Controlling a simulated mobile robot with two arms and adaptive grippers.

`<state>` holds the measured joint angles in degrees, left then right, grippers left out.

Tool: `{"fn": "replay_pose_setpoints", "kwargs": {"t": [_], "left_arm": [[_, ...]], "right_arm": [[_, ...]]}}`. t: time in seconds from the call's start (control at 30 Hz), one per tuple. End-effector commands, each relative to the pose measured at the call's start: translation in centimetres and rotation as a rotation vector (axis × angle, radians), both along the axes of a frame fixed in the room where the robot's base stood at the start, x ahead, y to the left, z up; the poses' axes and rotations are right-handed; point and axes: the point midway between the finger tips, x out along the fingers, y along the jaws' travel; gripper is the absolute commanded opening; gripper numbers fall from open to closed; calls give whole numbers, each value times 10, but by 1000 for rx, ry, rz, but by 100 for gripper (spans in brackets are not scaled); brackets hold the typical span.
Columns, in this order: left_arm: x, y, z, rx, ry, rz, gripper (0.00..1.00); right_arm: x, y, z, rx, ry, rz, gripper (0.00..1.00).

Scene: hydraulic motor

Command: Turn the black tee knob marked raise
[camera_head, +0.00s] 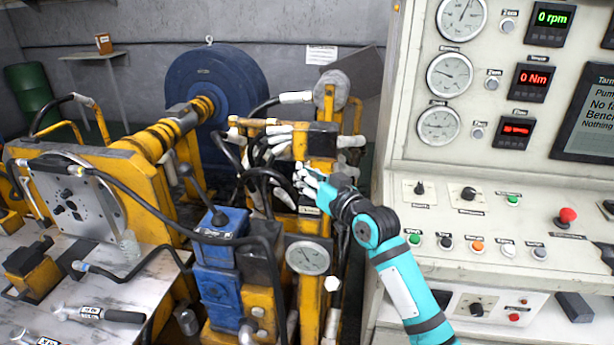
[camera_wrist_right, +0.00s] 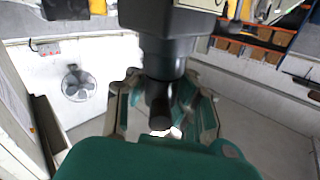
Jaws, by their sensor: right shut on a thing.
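My right gripper (camera_head: 312,182) reaches in from the right to the yellow and black valve block (camera_head: 322,141) beside the control console. In the right wrist view, the fingers of my right gripper (camera_wrist_right: 160,115) stand on both sides of a dark cylindrical knob (camera_wrist_right: 158,95) and are shut on it. The knob hangs from a dark grey body (camera_wrist_right: 165,20). In the head view the gripper hides the knob. A tee shape and a "raise" marking cannot be made out. My left gripper is in neither view.
A pressure gauge (camera_head: 307,257) and a blue valve block (camera_head: 218,240) stand close below and left of the gripper. Black hoses (camera_head: 262,172) crowd its left side. The console (camera_head: 480,222) with buttons and dials is at right.

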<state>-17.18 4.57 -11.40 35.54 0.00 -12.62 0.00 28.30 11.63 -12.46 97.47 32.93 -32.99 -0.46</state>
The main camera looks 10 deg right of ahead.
Motion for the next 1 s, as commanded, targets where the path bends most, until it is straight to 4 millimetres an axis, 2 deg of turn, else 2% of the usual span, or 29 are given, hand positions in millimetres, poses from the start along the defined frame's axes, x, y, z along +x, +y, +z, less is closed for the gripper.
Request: {"fn": "replay_pose_setpoints", "kwargs": {"t": [0.07,0.1,0.37,0.73,0.87,1.0], "left_arm": [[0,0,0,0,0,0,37],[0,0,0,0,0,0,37],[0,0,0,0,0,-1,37],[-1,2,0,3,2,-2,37],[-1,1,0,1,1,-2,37],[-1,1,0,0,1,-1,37]], "right_arm": [[0,0,1,1,0,0,0],[0,0,1,1,0,0,16],[0,0,0,0,-1,-1,50],[-6,-3,0,-1,-1,-1,50],[-25,-12,-1,-3,-1,-2,50],[-54,-24,-1,-3,0,-2,50]]}}
